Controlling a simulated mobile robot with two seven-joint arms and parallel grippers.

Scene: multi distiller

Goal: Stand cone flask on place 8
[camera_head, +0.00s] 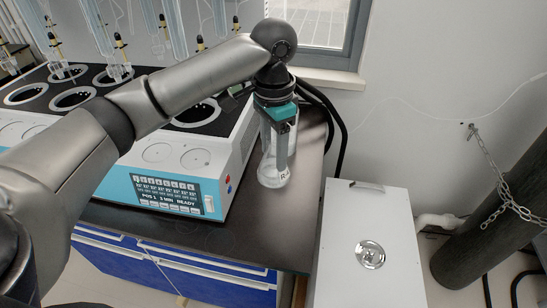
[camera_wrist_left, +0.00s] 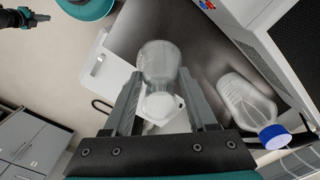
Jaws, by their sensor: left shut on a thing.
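My left gripper (camera_head: 281,150) points down over the dark bench top, right of the distiller (camera_head: 150,170). It is shut on the clear glass cone flask (camera_head: 271,177). In the left wrist view the flask (camera_wrist_left: 158,62) sits between the two fingers (camera_wrist_left: 160,95), its wide end away from the palm. Whether its base touches the bench I cannot tell. The place numbers are not readable, so place 8 cannot be picked out. My right gripper seems to show small in the left wrist view (camera_wrist_left: 22,17).
A clear bottle with a blue cap (camera_wrist_left: 273,137) stands close beside the held flask. Tall glassware rises behind the distiller's places. A white metal box (camera_head: 368,215) stands right of the bench (camera_head: 245,232). A chained dark cylinder (camera_head: 495,205) is at the far right.

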